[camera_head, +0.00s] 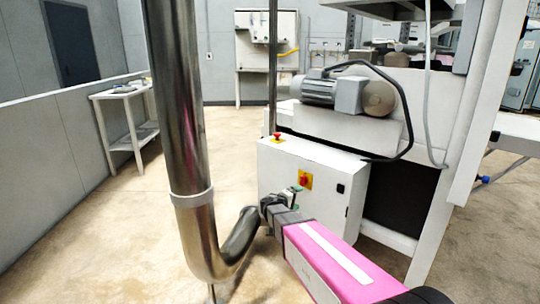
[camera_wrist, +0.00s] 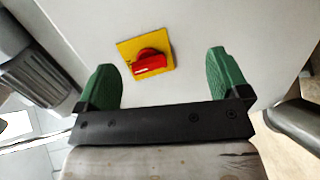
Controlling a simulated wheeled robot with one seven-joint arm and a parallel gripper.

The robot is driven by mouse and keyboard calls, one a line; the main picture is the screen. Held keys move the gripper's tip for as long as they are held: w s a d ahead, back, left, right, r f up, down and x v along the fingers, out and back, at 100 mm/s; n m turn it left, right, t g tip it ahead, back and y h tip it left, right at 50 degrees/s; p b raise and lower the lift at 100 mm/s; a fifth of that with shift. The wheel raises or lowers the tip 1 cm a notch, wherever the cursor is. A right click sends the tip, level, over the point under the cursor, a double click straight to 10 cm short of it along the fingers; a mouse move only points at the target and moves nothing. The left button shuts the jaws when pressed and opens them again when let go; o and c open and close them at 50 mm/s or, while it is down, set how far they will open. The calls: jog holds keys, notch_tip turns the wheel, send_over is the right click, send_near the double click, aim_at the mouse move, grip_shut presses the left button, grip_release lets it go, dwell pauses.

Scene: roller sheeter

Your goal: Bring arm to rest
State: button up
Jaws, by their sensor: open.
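My gripper (camera_wrist: 165,85) is open, its two green fingers spread wide with nothing between them in the wrist view. Past the fingertips, a red rotary switch (camera_wrist: 150,62) on a yellow plate (camera_wrist: 130,48) sits on a pale panel. In the head view, my gripper (camera_head: 295,192) is small, at the end of my pink arm, in front of the white control cabinet (camera_head: 285,165). The red switch (camera_head: 304,180) on its yellow plate shows right behind the gripper. I cannot tell whether the fingers touch the panel.
A thick metal pipe (camera_head: 178,100) stands close on the left and bends near my gripper. A grey motor (camera_head: 335,92) sits above the cabinet, with a red button (camera_head: 277,135) on the cabinet top. A white side table (camera_head: 125,95) stands farther left. Open floor lies left of the pipe.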

jog(key=s+d+f+m+g+y, duration=0.2)
jog(key=s+d+f+m+g, duration=0.15)
jog(key=s+d, duration=0.4)
jog(key=s+a+f+m+g+y, duration=0.1)
jog(key=s+a+g+y, duration=0.1)
jog(key=s+y, duration=0.3)
jog(key=s+a+f+m+g+y, duration=0.2)
jog(key=s+g+y, duration=0.2)
jog(key=s, duration=0.9)
jog(key=shift+s+f+y, duration=0.15)
jog(key=shift+s+y, duration=0.2)
jog(key=shift+y, duration=0.45)
